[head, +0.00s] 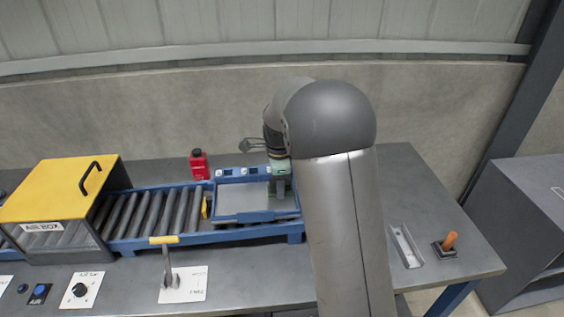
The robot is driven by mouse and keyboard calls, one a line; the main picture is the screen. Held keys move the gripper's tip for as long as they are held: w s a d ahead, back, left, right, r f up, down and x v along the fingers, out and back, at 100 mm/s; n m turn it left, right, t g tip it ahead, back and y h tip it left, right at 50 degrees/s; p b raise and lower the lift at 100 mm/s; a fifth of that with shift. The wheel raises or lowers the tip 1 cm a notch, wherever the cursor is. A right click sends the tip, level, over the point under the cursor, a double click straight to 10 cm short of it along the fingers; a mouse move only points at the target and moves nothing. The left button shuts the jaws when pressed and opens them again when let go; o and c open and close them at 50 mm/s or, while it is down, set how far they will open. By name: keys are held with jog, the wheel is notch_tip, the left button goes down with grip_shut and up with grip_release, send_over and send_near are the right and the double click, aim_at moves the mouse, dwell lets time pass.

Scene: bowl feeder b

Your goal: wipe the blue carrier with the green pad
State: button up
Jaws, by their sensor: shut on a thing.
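The blue carrier (250,218) is a shallow blue-rimmed tray with a flat grey floor. It sits on the roller conveyor, left of my arm. My gripper (279,189) points down over the carrier's right part and is shut on the green pad. A pale green patch shows at the gripper, but at this size I cannot separate pad from fingers. I cannot tell whether the pad touches the carrier floor. My arm hides the carrier's far right end.
A yellow-topped air box (55,190) covers the conveyor's left part. A red bottle (199,165) stands behind the rollers (150,212).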

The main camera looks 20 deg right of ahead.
jog(key=shift+s+a+r, duration=0.1)
jog(key=shift+a+r, duration=0.05)
jog(key=shift+r, duration=0.5)
jog(key=shift+r+p, duration=1.9)
jog(key=shift+r, duration=0.45)
